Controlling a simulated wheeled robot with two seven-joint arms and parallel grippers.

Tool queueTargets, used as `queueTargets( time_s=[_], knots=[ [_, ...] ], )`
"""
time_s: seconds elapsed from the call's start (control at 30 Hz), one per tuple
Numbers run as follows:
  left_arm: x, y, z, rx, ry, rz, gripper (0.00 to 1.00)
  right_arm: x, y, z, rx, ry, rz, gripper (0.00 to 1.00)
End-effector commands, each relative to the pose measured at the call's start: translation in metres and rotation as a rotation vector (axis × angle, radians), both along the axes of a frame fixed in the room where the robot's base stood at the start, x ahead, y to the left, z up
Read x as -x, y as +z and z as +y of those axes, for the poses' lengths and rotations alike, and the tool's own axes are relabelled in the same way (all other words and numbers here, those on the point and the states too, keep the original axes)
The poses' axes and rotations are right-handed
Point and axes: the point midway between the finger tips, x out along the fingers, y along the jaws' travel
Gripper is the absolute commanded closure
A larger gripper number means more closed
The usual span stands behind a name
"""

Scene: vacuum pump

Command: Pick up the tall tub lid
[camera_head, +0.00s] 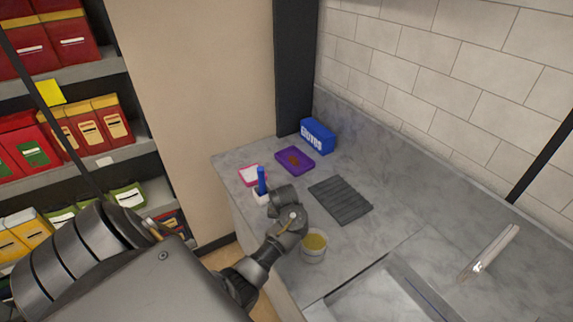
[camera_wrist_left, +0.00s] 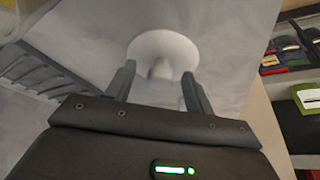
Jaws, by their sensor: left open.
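A white round lid (camera_wrist_left: 150,45) with a small knob in its middle lies on the grey counter in the left wrist view. In the head view I cannot make it out; my left arm probably covers it. My left gripper (camera_wrist_left: 158,71) is open and empty, with its fingertips on either side of the lid's knob as seen from the wrist. I cannot tell how far above the lid they are. My right gripper is not in view.
A dark ridged mat (camera_head: 341,201), a purple tray (camera_head: 295,161), a blue glove box (camera_head: 318,136), a pink-edged tray (camera_head: 252,175) and a blue upright item (camera_head: 262,181) are on the counter. The sink (camera_head: 375,295) is at front right; shelves of boxes (camera_head: 88,125) stand left.

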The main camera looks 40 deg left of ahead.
Motion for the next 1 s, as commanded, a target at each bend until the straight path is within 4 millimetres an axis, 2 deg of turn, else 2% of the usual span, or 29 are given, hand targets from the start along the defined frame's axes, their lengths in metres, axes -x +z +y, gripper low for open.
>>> queueTargets(
  time_s=[0.03, 0.3, 0.67, 1.0],
  knots=[
    [-0.0014, -0.0045, 0.0005, 0.001, 0.001, -0.001, 0.47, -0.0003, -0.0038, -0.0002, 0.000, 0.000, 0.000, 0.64],
    [-0.0019, -0.0042, 0.0016, -0.001, -0.001, -0.001, 0.48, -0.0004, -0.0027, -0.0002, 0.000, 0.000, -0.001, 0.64],
    [-0.0017, -0.0042, 0.0015, -0.001, -0.001, -0.001, 0.94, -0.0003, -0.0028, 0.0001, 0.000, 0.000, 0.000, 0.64],
    [-0.0019, 0.0013, 0.0020, -0.002, -0.001, -0.001, 0.94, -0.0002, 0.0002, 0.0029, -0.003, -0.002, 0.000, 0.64]
  ],
)
